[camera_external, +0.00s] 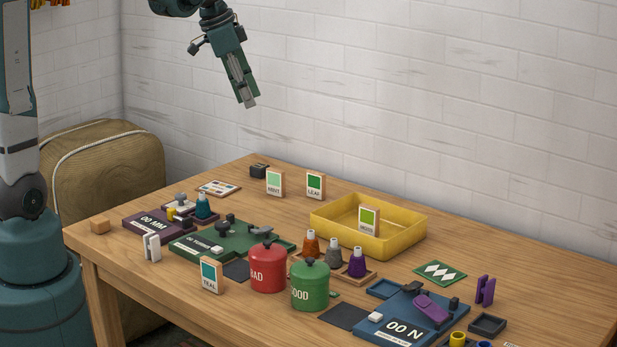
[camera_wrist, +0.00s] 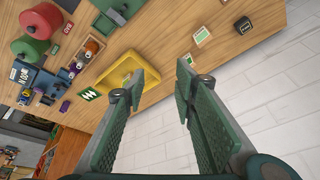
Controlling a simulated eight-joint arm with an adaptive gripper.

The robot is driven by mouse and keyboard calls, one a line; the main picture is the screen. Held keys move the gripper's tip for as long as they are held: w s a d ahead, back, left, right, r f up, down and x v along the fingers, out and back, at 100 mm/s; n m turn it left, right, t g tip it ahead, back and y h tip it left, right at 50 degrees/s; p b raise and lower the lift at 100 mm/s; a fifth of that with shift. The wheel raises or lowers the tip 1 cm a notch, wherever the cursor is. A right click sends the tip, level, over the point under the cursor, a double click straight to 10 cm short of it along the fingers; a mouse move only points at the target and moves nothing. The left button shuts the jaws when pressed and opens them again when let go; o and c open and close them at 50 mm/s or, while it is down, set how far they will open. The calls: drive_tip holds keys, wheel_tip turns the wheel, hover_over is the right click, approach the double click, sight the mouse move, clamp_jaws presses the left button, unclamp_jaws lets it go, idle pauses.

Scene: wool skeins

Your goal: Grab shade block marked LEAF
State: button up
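The shade block marked LEAF (camera_external: 316,186) stands upright on the table, left of the yellow tray, with a dark green swatch. In the wrist view a small pale block (camera_wrist: 187,58) near the right fingertip appears to be it; its label is unreadable there. A similar block marked MINT (camera_external: 275,183) stands just left of it. My gripper (camera_external: 247,102) hangs high above the table's back left part, well clear of the blocks. In the wrist view its fingers (camera_wrist: 162,72) are spread apart with nothing between them.
A green-swatched block (camera_external: 368,220) stands in the yellow tray (camera_external: 411,240). A block marked TEAL (camera_external: 210,275) stands at the front. A small black box (camera_external: 259,170) sits behind MINT. Red (camera_external: 268,268) and green (camera_external: 310,286) canisters stand forward. Bare wood surrounds LEAF.

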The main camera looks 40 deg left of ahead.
drive_tip(key=w+f+m+g+h, duration=0.1)
drive_tip(key=w+f+m, duration=0.1)
drive_tip(key=w+f, duration=0.35)
drive_tip(key=w+f+m, duration=0.2)
drive_tip(key=w+f, duration=0.1)
drive_tip(key=w, duration=0.5)
drive_tip(key=m+g+h, duration=0.1)
drive_tip(key=m+g, duration=0.1)
drive_tip(key=m, duration=0.3)
approach(313, 171)
drive_tip(key=x, duration=0.5)
drive_tip(key=shift+s, duration=0.1)
drive_tip(key=shift+f+h, duration=0.3)
drive_tip(key=shift+f, duration=0.05)
drive_tip(key=shift+f, duration=0.1)
drive_tip(key=shift+x, duration=1.2)
drive_tip(key=shift+f, duration=0.1)
drive_tip(key=shift+b+x, duration=0.4)
drive_tip(key=shift+x, duration=2.1)
